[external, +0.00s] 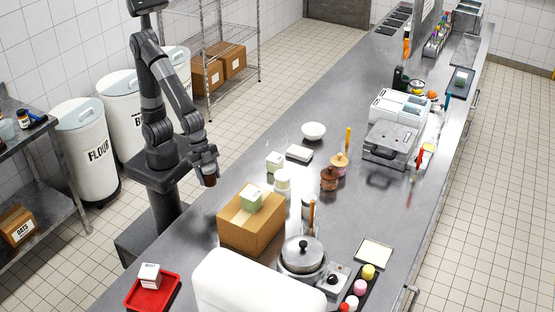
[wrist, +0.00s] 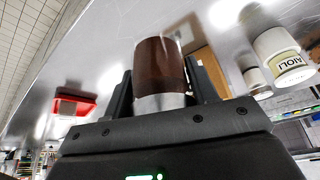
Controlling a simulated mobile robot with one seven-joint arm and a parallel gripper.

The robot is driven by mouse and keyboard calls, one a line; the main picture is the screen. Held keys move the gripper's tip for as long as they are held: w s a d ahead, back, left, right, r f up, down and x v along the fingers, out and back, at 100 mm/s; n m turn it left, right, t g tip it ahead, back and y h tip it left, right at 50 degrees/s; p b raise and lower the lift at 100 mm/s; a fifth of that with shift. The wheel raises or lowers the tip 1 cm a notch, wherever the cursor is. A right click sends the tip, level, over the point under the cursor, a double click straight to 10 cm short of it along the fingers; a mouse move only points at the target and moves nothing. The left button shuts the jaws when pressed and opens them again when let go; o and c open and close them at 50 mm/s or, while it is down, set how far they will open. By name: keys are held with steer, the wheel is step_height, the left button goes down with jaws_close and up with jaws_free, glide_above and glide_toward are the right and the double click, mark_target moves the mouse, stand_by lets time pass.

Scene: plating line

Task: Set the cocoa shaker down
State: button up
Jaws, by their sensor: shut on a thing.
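The cocoa shaker (external: 209,181) is a dark brown cylinder with a pale band at one end. My gripper (external: 205,164) is shut on it and holds it near the counter's left edge in the external view. In the wrist view the brown shaker (wrist: 160,66) stands between the two black fingers of my gripper (wrist: 161,88). Whether the shaker touches the steel counter (external: 245,165) cannot be told; it appears above the surface.
A red tray (external: 140,296) lies at the front.

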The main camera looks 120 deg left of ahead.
steer(key=w+a+f, duration=0.2)
steer(key=w+a, duration=0.1)
steer(key=w+a+f, duration=0.3)
steer(key=shift+a+f, duration=0.1)
steer(key=shift+a, duration=0.15)
steer(key=shift+f, duration=2)
steer(key=o, duration=1.1)
steer(key=shift+f, duration=0.15)
steer(key=shift+c, duration=0.2)
